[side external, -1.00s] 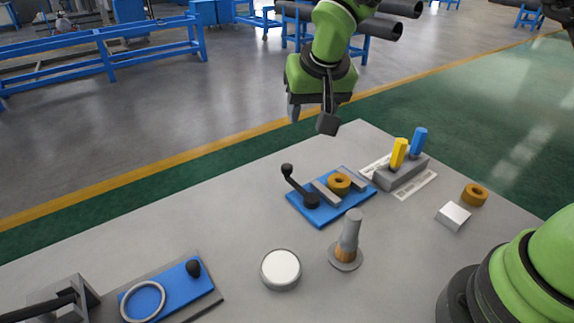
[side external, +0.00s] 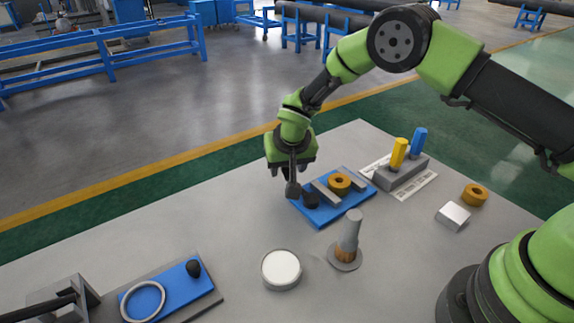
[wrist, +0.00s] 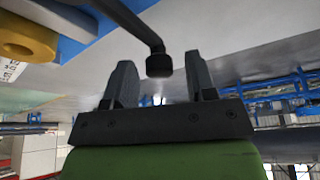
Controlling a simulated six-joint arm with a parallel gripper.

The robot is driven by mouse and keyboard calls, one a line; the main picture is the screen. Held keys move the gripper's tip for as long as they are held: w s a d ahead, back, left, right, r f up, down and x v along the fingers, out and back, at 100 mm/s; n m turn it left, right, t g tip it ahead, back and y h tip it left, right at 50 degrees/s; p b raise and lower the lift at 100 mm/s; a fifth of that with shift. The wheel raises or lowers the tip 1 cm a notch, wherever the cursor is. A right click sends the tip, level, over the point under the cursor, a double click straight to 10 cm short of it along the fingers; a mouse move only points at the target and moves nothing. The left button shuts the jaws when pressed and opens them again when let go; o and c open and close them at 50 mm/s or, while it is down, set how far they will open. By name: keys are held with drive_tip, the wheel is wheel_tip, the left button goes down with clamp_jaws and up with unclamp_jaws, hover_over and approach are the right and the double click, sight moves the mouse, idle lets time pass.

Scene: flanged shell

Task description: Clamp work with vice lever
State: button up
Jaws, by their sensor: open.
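The vice has a blue base (side external: 327,215) and grey jaws (side external: 323,192), with a brass-coloured ring workpiece (side external: 340,183) between them. The ring also shows in the wrist view (wrist: 25,38), at upper left. My gripper (side external: 292,187) is open and pointing down at the left end of the vice. In the wrist view the black vice lever (wrist: 130,22) reaches in from the top, and its knob (wrist: 159,66) appears between my two open fingers, with a gap on each side. In the side view my gripper hides most of the lever; its black hub (side external: 311,200) still shows.
A grey-brown peg on a round base (side external: 345,258) and a white round part (side external: 281,269) stand in front of the vice. A holder (side external: 403,175) with yellow and blue pegs stands behind right. A second blue plate with a ring (side external: 170,288) lies front left.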

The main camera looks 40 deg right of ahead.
drive_tip(key=shift+w+f, duration=0.1)
drive_tip(key=shift+f, duration=0.15)
clamp_jaws()
